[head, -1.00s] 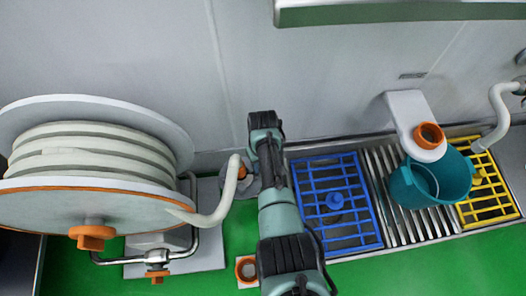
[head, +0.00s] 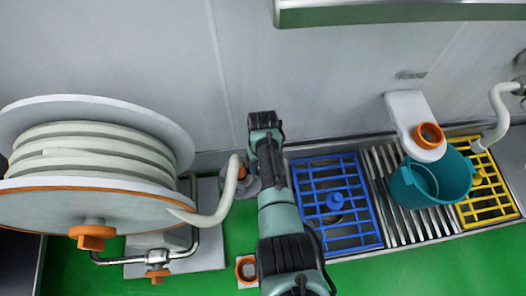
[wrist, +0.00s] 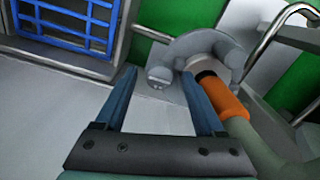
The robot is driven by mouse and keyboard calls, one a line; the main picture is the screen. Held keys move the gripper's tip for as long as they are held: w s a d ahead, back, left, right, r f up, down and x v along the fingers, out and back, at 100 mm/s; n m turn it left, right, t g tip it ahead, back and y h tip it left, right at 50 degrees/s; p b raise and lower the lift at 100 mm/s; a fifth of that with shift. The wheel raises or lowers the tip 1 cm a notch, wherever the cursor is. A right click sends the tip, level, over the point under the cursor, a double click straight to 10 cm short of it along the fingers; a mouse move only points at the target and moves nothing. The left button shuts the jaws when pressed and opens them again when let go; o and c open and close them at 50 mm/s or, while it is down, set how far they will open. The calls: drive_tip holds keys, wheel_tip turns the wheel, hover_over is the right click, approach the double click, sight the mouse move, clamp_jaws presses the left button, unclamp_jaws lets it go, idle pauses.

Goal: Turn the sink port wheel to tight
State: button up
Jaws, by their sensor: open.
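A grey port fitting with a round flange and rounded lobes (wrist: 195,45) is in the wrist view, just beyond my fingertips; it looks like the sink port wheel. An orange collar (wrist: 222,97) on the end of a pale hose joins it at the right. My gripper (wrist: 158,75) is open, with nothing held between its fingers. The left fingertip is left of the near grey lobe, the right one close to the orange collar; I cannot tell whether they touch. In the head view the fitting (head: 248,187) is partly hidden behind my arm, and my fingers are hidden.
A large hose reel (head: 95,150) stands at the left, its pale hose (head: 215,215) curving to the port. A blue grate (head: 345,215), a slatted drain, a teal bucket (head: 450,175) and a yellow grate (head: 490,207) lie to the right. The wall is close behind.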

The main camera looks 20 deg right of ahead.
drive_tip(key=shift+r, duration=0.1)
wheel_tip(320, 180, up, 13)
drive_tip(key=p, duration=0.7)
